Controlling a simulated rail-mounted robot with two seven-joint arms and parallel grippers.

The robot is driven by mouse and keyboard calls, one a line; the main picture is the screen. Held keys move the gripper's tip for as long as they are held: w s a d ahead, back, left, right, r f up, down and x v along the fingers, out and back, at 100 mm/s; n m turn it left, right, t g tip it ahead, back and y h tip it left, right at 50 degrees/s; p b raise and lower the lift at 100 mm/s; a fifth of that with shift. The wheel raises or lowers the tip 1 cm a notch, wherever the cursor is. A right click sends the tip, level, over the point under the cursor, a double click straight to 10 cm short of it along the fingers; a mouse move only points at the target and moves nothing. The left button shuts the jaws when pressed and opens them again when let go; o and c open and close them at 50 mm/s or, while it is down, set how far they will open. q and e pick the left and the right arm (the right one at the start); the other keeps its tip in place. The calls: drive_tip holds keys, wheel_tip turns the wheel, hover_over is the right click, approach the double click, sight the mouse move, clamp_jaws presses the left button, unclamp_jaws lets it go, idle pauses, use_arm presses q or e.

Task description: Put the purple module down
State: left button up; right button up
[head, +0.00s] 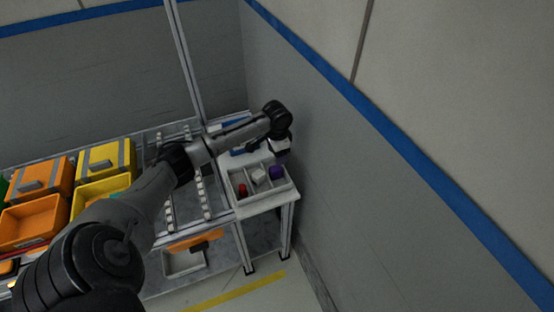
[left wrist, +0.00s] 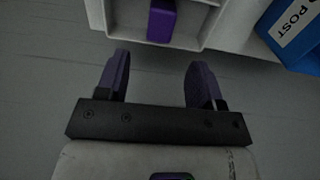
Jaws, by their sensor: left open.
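The purple module (head: 277,173) lies in the rightmost compartment of a white divided tray (head: 290,186) on a small table at the wall. It also shows in the left wrist view (left wrist: 161,20), at the top edge, beyond my fingertips and partly cut off. My left gripper (left wrist: 158,80) is open, with nothing between its fingers and a gap between them and the module. In the head view the left gripper (head: 282,156) hangs just above and behind the module. My right gripper is in neither view.
The tray also holds a red part (head: 242,190) and a white part (head: 259,176). A blue box labelled POST (left wrist: 295,35) is beside the tray. The grey wall (head: 330,170) stands close on the right. Orange and yellow bins (head: 100,190) stand at the left.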

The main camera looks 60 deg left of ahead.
use_arm(q)
drive_tip(key=shift+d+r, duration=0.1)
drive_tip(key=shift+r, duration=0.6)
drive_tip(key=shift+m, duration=0.9)
drive_tip(key=s+d+f, duration=0.1)
drive_tip(key=d+f, duration=0.1)
drive_tip(key=d, duration=0.1)
drive_tip(key=d+f, duration=0.2)
drive_tip(key=s+d+f, duration=0.1)
drive_tip(key=d+f, duration=0.1)
drive_tip(key=d, duration=0.1)
drive_tip(key=shift+s+d+f, duration=0.3)
drive_tip(key=shift+f, duration=0.05)
drive_tip(key=s+d+f+m+t, duration=0.1)
drive_tip(key=s+d+f, duration=0.2)
drive_tip(key=s+d, duration=0.55)
drive_tip(key=s+d+f+t, duration=0.1)
drive_tip(key=s+d+f, duration=0.4)
drive_tip(key=d, duration=0.7)
drive_tip(key=s+d+r+n+t, duration=0.1)
drive_tip(key=s+d+r, duration=0.3)
drive_tip(key=s, duration=0.6)
wheel_tip(320, 180, up, 3)
drive_tip(key=shift+f+n+t, duration=0.15)
drive_tip(key=shift+n+t, duration=0.15)
drive_tip(key=shift+n, duration=0.4)
